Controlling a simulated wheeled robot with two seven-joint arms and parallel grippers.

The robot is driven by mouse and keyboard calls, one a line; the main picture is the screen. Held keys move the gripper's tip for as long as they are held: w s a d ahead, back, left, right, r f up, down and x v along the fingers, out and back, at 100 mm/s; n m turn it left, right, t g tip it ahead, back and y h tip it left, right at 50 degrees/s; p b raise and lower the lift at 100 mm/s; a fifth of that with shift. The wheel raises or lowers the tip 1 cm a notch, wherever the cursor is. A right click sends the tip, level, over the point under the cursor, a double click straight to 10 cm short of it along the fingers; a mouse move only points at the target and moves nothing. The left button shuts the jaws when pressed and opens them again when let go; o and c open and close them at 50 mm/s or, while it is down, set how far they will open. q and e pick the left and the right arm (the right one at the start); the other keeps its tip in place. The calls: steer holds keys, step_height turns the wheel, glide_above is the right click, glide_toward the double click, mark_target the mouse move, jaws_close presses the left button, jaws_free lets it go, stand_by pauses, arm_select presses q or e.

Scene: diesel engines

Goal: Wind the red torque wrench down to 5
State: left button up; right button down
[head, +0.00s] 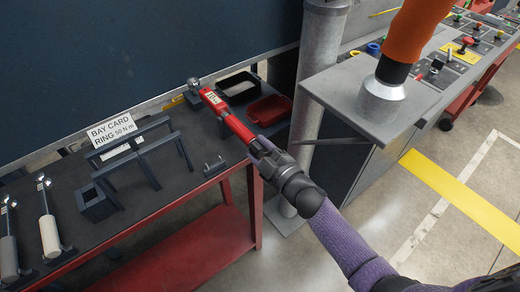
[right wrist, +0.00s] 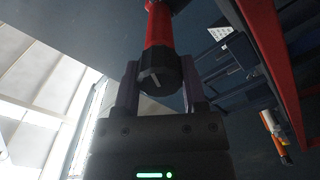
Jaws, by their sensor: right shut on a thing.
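The red torque wrench (head: 228,119) is held at a slant over the bench's right end. Its metal head points to the back left, and a small pale display (head: 212,98) sits near the head; its figures are too small to read. My right gripper (head: 260,148) is shut on the black handle end. In the right wrist view the wrench's red shaft (right wrist: 158,25) and black end cap (right wrist: 159,72) stand between the two fingers of the right gripper (right wrist: 159,85). My left gripper is not in view.
A white card (head: 110,129) reads "BAY CARD RING 50 N m" above a dark rack (head: 140,157). White-handled (head: 49,232) and grey-handled (head: 9,255) wrenches lie left. A red bin (head: 270,111) and black bin (head: 238,88) are behind. A grey post (head: 318,70) stands right.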

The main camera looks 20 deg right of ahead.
steer(key=n, duration=0.4)
steer(key=shift+f+n+b, duration=0.1)
steer(key=shift+n+b, duration=0.3)
steer(key=shift+n, duration=0.3)
steer(key=shift+c, duration=0.7)
jaws_free()
steer(key=p+v, duration=0.1)
steer(key=v, duration=0.9)
